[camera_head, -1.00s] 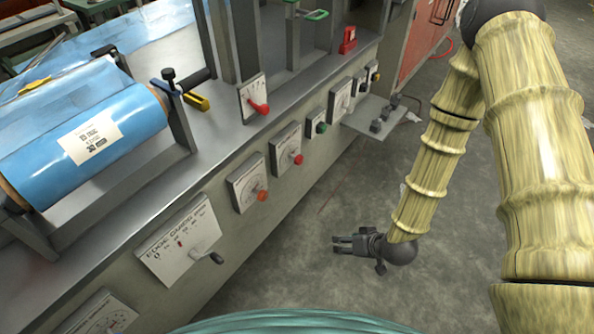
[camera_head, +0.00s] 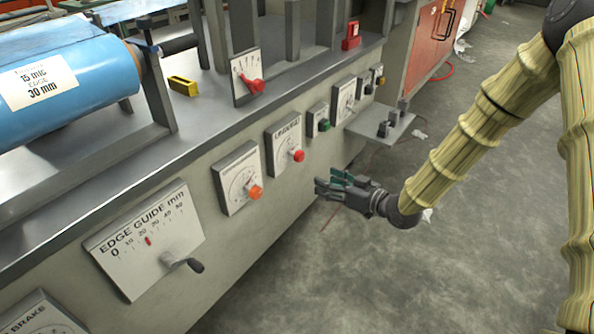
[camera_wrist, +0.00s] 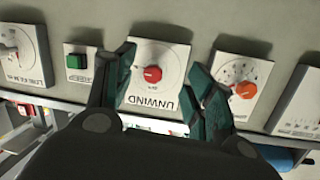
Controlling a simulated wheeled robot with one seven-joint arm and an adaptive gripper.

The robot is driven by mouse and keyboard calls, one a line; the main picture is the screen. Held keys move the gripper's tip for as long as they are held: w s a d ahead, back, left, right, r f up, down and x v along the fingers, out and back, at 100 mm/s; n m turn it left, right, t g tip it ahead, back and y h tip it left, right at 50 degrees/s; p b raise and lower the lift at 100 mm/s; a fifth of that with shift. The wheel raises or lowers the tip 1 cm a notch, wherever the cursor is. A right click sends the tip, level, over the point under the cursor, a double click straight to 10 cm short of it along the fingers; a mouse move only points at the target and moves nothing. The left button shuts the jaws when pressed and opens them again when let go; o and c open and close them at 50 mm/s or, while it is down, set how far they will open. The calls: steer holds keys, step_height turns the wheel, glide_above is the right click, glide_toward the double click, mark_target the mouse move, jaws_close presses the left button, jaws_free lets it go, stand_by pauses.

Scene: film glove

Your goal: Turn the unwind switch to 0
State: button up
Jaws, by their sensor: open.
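The unwind switch is a red round knob (camera_head: 297,155) on a white square plate (camera_head: 282,141) on the machine's front panel. In the wrist view the red knob (camera_wrist: 152,74) sits on its plate marked UNWIND, which appears upside down there. Its pointer direction is too small to tell. My gripper (camera_head: 325,185) is to the right of and below the plate in the head view, apart from the panel. In the wrist view my gripper (camera_wrist: 162,92) is open, its two dark green fingers on either side of the red knob, with nothing between them touched.
An orange knob (camera_head: 254,191) on its plate lies left of the unwind plate. A green button (camera_head: 324,125) lies right. The edge guide plate (camera_head: 147,238) has a protruding crank (camera_head: 182,262). A small shelf (camera_head: 381,126) sticks out further right.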

mark_target(302, 158)
steer(key=w+a+n+y+b, duration=0.1)
steer(key=w+a+b, duration=0.1)
steer(key=b, duration=0.1)
steer(key=w+a+r+n+y+b, duration=0.1)
steer(key=w+a+b, duration=0.2)
steer(key=w+a+r+b, duration=0.1)
steer(key=w+a+b, duration=0.2)
steer(key=shift+w+a+r+n+y+b, duration=0.15)
steer(key=shift+w+a+n+y+b, duration=0.15)
steer(key=shift+n+y, duration=0.1)
steer(key=shift+w+a+r, duration=0.15)
steer(key=shift+w+a, duration=0.15)
steer(key=shift+a, duration=0.1)
steer(key=c, duration=1)
